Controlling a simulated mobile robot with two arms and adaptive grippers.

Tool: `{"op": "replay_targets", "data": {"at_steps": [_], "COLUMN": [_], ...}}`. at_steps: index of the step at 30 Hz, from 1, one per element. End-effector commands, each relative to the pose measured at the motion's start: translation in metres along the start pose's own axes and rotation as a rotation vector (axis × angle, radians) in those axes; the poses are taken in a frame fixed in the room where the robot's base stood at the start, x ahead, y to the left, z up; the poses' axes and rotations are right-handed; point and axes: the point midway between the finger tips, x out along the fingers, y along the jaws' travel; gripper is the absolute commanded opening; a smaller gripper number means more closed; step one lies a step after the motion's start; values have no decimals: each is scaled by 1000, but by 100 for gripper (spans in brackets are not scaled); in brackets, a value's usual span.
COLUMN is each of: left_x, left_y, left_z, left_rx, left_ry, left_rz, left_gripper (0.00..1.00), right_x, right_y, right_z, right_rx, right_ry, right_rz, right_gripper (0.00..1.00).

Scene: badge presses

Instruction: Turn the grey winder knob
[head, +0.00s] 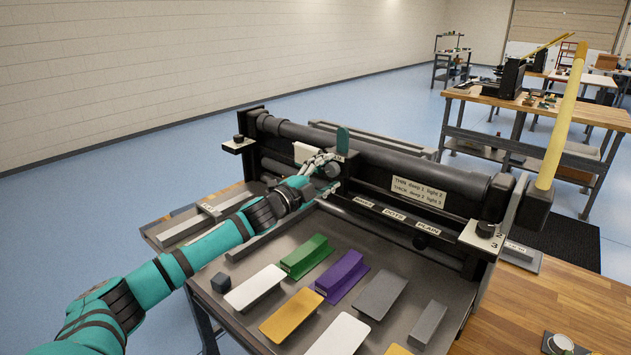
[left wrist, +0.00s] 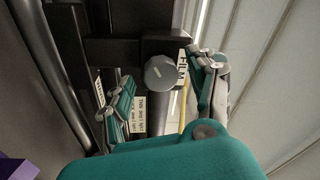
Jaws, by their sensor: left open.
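The grey winder knob (left wrist: 160,73) is a round knob with a pale line on its face, beside a "FILM" label (left wrist: 183,68) in the left wrist view. In the head view the knob (head: 333,170) shows on the front of the press, partly covered by my gripper. My left gripper (head: 323,172) is open at the knob, with one finger on each side of it. In the left wrist view the fingers of my left gripper (left wrist: 164,76) stand apart, with the knob showing between them; I cannot tell whether they touch it. My right gripper is not in view.
The press has a long dark roller (head: 400,165), a yellow lever (head: 563,115) at right and a small black knob (head: 486,229). Green (head: 305,256), purple (head: 343,274) and other coloured blocks lie on the grey tray in front.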

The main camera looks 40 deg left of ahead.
Motion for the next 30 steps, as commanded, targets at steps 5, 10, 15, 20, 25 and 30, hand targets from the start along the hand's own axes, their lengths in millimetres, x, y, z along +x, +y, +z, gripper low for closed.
{"op": "replay_targets", "data": {"at_steps": [5, 10, 15, 20, 25, 30], "left_x": [-20, -46, -71, -92, -108, -116], "left_y": [3, 4, 3, 3, 3, 1], "left_z": [1, 1, 1, 0, 0, 0], "left_rx": [1, -1, 0, 2, -1, 0], "left_ry": [-1, -1, -1, -1, 1, 1], "left_rz": [5, 6, 6, 6, 4, 2], "left_gripper": [59, 59, 59, 59, 59, 59], "right_x": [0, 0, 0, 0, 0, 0], "right_y": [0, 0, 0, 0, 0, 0], "right_z": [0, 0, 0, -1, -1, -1], "right_rx": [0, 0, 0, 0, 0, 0], "right_ry": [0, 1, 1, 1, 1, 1], "right_rz": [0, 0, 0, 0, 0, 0], "right_gripper": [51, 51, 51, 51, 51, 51]}}
